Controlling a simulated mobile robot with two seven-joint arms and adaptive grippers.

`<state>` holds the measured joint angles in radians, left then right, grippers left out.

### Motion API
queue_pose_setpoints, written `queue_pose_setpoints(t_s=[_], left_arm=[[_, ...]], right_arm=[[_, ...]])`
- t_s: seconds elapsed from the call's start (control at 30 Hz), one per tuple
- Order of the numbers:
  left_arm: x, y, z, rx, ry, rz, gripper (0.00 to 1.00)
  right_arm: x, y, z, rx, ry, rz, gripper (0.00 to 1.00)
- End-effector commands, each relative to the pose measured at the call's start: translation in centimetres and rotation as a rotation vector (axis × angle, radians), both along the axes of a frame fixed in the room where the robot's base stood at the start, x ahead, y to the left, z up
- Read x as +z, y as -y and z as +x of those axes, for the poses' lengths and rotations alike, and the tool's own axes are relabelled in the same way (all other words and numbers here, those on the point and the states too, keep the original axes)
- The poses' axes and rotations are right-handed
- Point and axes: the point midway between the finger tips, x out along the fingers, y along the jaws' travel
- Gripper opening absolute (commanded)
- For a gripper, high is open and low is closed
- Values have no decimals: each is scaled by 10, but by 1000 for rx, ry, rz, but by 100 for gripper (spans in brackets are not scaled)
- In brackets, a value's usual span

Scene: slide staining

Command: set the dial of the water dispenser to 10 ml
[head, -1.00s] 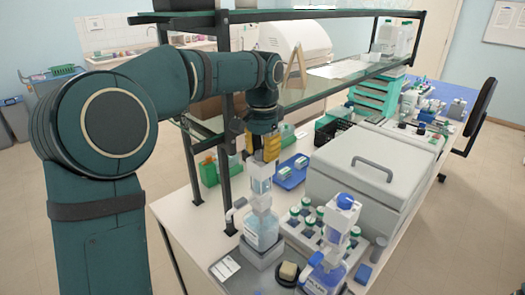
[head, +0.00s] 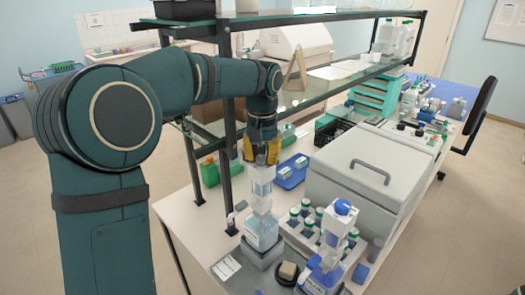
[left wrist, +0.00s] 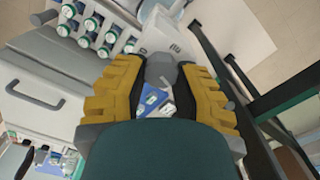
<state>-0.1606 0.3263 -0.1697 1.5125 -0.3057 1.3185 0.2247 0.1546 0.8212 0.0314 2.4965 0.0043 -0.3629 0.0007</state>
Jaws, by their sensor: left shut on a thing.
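The water dispenser is a clear bottle (head: 262,232) with a pump head (head: 261,190) and a side spout, standing upright on a grey block. My left gripper (head: 260,158), with yellow fingers, points down onto its top from above. In the left wrist view the fingers (left wrist: 160,85) are closed around a grey knob-like top (left wrist: 160,68), which appears to be the dial. The dial's markings and setting cannot be read, as the fingers cover it. My right gripper is in neither view.
A second dispenser with a blue top (head: 343,207) stands to the right. A rack of several green-capped bottles (head: 294,217) is between them and a large grey lidded box (head: 365,175). A shelf post (head: 229,165) stands close left of the gripper. A blue tray (head: 291,176) lies behind.

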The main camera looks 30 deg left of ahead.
Motion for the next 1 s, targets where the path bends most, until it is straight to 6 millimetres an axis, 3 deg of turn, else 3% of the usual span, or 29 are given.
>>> queue_pose_setpoints(t_s=[0.43,1.0], left_arm=[[0,-1,-1,265,-2,0,0],[-1,-2,-1,318,-2,1,0]], right_arm=[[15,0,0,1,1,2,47],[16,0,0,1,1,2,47]])
